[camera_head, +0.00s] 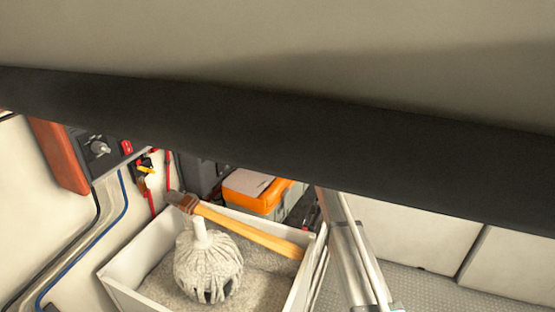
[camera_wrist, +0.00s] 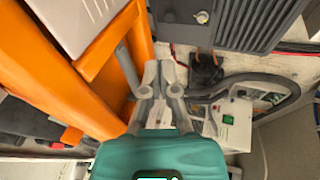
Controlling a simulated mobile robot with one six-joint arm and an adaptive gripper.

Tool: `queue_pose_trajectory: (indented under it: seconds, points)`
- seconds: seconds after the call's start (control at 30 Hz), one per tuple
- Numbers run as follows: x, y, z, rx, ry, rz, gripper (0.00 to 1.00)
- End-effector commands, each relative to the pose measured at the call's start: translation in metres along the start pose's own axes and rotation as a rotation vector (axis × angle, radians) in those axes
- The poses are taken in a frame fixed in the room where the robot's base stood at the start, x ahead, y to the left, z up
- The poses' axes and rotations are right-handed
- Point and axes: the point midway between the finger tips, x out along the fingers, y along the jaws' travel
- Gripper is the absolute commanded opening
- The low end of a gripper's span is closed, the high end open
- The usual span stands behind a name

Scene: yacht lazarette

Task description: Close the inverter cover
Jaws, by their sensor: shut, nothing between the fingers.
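A dark grey finned unit (camera_wrist: 235,22), perhaps the inverter, is at the top right of that view. My gripper (camera_wrist: 160,66) is shut and empty. Its fingertips appear close beside the orange panel's right edge; I cannot tell whether they touch it. In the head view an orange-red panel (camera_head: 60,155) stands out beside a dark switch panel (camera_head: 100,146) at the left. My gripper does not show there.
A beige surface with a black band (camera_head: 280,140) blocks the upper head view. A white bin (camera_head: 128,285) holds a mop head (camera_head: 208,267) and a wooden-handled tool (camera_head: 250,230). An orange case (camera_head: 255,190) stands behind. Cables (camera_head: 118,205) run down the left wall.

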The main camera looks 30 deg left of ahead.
Motion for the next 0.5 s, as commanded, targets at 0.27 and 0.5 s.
queue_pose_trajectory:
  seconds: [0.27,0.5]
  points:
    - [0.043,0.002,-0.002,0.000,-0.001,0.000,0.00]
    - [0.080,0.002,-0.002,-0.001,-0.001,0.000,0.00]
